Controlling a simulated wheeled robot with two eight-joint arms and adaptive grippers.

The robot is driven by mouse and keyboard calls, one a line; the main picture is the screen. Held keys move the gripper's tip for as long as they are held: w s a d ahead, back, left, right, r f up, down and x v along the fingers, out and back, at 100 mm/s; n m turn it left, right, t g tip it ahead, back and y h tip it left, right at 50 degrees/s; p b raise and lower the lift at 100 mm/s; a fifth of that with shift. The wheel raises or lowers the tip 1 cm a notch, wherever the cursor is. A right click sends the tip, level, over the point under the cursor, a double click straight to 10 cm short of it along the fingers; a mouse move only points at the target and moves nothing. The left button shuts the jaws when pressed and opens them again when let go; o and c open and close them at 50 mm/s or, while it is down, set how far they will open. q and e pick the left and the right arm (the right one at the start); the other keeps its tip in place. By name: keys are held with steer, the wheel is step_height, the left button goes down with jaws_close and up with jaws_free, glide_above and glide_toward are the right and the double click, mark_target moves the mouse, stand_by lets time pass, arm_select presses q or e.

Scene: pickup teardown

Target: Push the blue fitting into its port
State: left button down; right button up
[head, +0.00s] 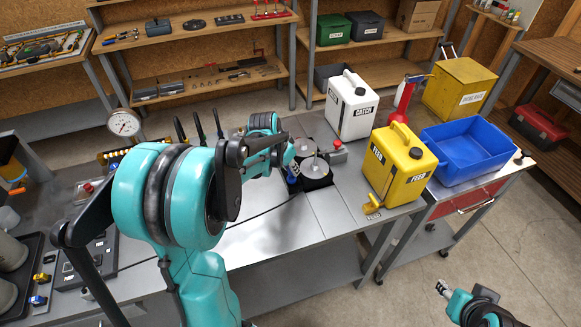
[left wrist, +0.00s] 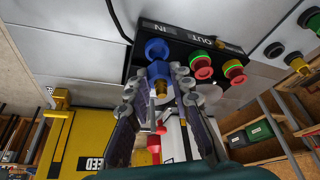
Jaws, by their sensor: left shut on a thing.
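The blue fitting (left wrist: 158,72) is between the fingertips of my left gripper (left wrist: 160,87) in the left wrist view. The gripper is shut on it. The fitting's blue end is at the black block (left wrist: 180,50), beside the "IN" label. The port behind it is hidden, so I cannot tell how deep it sits. In the head view, a bit of blue (head: 292,175) shows at the block (head: 318,184), under my left gripper (head: 288,162). My right gripper (head: 443,288) is far off at the lower right, too small to read.
The white catch can (head: 352,105), yellow feed can (head: 398,165) and blue bin (head: 468,150) stand to the right. A dark cable (head: 255,215) crosses the bench. The bench front is mostly clear.

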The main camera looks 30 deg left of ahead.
arm_select(q)
steer(key=shift+f, duration=0.15)
steer(key=shift+f+b, duration=0.6)
steer(key=shift+f, duration=0.1)
steer(key=shift+f+b, duration=0.45)
steer(key=shift+f, duration=0.05)
stand_by(0.6)
steer(key=c, duration=1.3)
jaws_free()
